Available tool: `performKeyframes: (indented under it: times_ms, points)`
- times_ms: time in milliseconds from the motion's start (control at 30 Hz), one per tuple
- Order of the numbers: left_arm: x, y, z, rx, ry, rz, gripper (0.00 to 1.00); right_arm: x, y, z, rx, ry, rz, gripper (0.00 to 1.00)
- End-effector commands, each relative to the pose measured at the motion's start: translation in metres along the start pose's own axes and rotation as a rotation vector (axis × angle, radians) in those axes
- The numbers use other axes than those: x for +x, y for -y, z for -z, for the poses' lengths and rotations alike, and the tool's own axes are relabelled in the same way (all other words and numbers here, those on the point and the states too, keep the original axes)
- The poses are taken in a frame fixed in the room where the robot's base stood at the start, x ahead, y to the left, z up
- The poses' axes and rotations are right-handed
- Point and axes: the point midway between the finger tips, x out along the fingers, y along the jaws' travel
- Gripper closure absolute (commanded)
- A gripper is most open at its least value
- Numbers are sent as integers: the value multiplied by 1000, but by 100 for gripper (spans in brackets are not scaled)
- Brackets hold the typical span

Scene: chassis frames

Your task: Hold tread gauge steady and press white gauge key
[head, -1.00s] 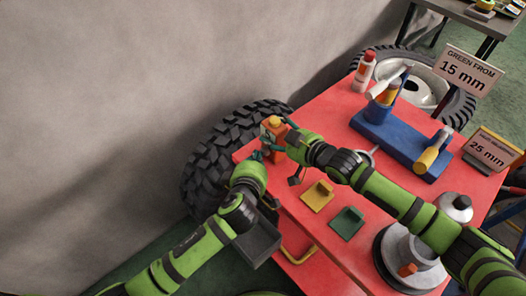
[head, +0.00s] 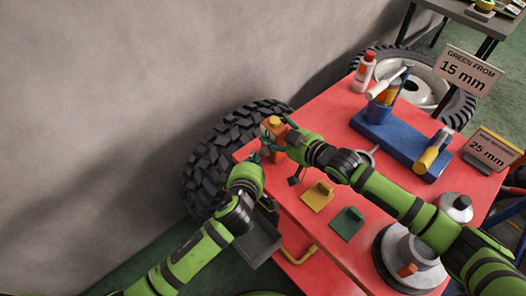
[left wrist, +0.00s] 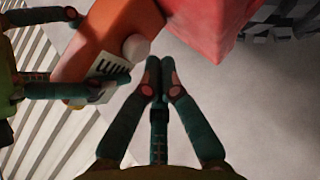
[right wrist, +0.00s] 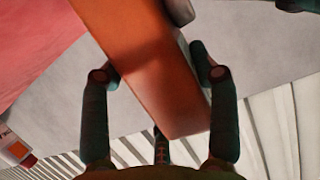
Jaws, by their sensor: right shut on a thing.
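The tread gauge (head: 270,134) is an orange block with a yellow top, at the left corner of the red bench. My right gripper (right wrist: 155,62) is shut on the orange body (right wrist: 150,40), one finger on each side. In the left wrist view the gauge (left wrist: 85,42) shows a white label with black marks and the round white key (left wrist: 136,47). My left gripper (left wrist: 160,65) has its fingertips together, with nothing between them. The tips are beside the key, with a small gap in the picture; depth is hard to judge. In the head view the left gripper (head: 256,160) is just below the gauge.
The red bench top (head: 310,130) carries a yellow plate (head: 317,198), a green plate (head: 347,224) and a blue holder (head: 400,143) with tools. A tyre (head: 215,150) stands against the wall behind the gauge. A dark bin (head: 255,240) hangs below my left gripper.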

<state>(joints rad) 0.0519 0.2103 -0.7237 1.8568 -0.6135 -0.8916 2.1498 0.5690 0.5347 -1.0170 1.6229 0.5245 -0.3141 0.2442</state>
Motion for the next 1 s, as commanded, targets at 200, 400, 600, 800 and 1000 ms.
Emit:
performKeyframes:
  times_ms: [200, 400, 600, 800, 1000]
  points:
    - [-3, 2, 2, 1, -1, 1, 100, 0, 0, -3, 0, 7, 0, 82]
    - [-4, 4, 3, 1, -1, 2, 100, 0, 0, -3, 0, 7, -1, 82]
    - [-16, 13, 11, 0, 0, 4, 100, 0, 0, -3, 0, 7, -1, 82]
    - [-29, 23, 21, 0, -1, 4, 100, 0, 0, -3, 0, 7, -1, 82]
    - [-38, 28, 27, 1, 0, 2, 100, 0, 0, -3, 0, 7, -1, 82]
